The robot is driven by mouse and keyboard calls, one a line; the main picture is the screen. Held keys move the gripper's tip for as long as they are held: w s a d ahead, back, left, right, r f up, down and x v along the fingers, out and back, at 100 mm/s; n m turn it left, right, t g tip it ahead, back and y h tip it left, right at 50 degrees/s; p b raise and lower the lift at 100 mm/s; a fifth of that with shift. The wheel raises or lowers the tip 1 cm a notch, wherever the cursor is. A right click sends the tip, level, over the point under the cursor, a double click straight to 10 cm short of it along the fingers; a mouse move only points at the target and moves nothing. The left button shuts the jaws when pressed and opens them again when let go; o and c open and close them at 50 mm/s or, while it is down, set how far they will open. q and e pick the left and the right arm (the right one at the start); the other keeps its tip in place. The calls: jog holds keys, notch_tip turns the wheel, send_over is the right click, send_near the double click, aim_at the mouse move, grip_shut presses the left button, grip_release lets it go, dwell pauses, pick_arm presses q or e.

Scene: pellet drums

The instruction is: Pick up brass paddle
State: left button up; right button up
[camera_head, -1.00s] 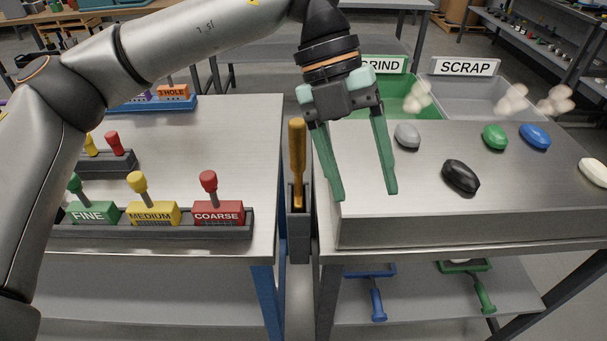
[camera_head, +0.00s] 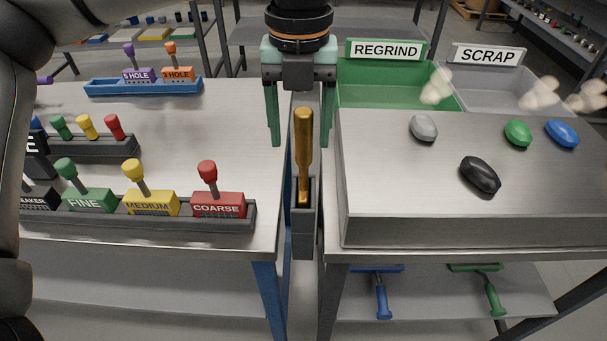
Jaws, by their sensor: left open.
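The brass paddle (camera_head: 303,140) stands upright with its lower end inside a narrow dark holder (camera_head: 303,232) in the gap between the two tables. Its golden handle sticks up out of the holder. My left gripper (camera_head: 301,143) is open and points down, its two green fingers apart on either side of the handle's upper part in the picture. I cannot tell whether the fingers are level with the handle in depth. Nothing is between the fingers' tips but the handle in view. My right gripper is not in view.
On the left table are a rack of labelled blocks with a red COARSE block (camera_head: 218,204), and a blue tray (camera_head: 104,88). On the right, several pellets, including a black one (camera_head: 480,175), lie before the green REGRIND bin (camera_head: 372,82) and grey SCRAP bin (camera_head: 490,85).

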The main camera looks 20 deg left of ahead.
aim_at(303, 155)
pick_arm(q)
jog(key=f, duration=0.5)
jog(key=shift+w+d, duration=0.15)
jog(key=shift+d, duration=0.05)
grip_shut()
dwell(0.3)
